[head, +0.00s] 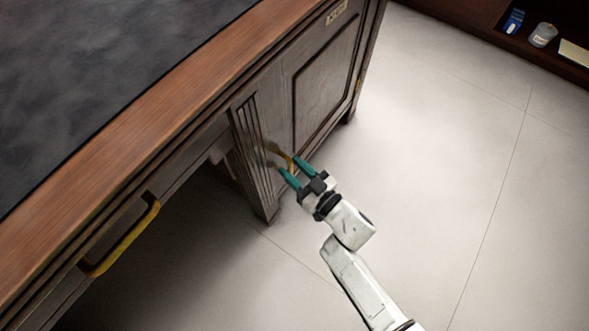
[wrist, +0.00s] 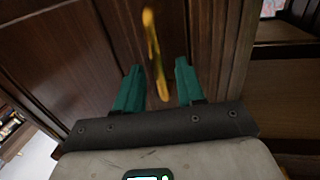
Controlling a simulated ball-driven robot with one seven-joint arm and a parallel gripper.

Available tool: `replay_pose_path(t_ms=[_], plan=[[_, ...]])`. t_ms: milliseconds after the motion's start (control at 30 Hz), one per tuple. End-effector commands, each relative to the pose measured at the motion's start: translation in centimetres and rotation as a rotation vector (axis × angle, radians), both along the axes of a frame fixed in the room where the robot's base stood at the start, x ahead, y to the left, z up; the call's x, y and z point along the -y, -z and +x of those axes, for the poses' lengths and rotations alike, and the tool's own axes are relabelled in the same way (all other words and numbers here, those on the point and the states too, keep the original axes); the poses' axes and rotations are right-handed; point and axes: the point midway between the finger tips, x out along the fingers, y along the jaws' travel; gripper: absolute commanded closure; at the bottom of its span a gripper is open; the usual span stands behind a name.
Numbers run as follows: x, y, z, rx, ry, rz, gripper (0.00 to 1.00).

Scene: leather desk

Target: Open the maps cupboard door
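The cupboard door (head: 325,75) is a dark panelled door on the desk's end section, and it looks closed. A small label plate (head: 337,13) sits above it; its lettering is too small to read surely. The door's brass handle (head: 291,163) is a yellow bar near the door's left edge. In the wrist view the handle (wrist: 153,55) runs upright, its near end between my fingers. My gripper (head: 289,166) is at the handle, with one green finger on each side. In the wrist view my gripper (wrist: 157,78) is open, with gaps beside the handle.
The desk's dark leather top (head: 90,80) has a wooden edge. A drawer with a yellow handle (head: 122,240) is at lower left, beside the open knee space. A low shelf (head: 480,20) with small items stands at top right. The pale floor (head: 460,150) right of the door is clear.

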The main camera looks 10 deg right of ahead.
Motion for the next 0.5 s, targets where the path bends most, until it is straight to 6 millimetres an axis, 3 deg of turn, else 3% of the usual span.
replay_pose_path(t_ms=[167,500], plan=[[0.00,0.00,-0.02,0.000,0.000,0.000,0.63],[0.01,0.01,-0.04,0.000,0.000,-0.001,0.96]])
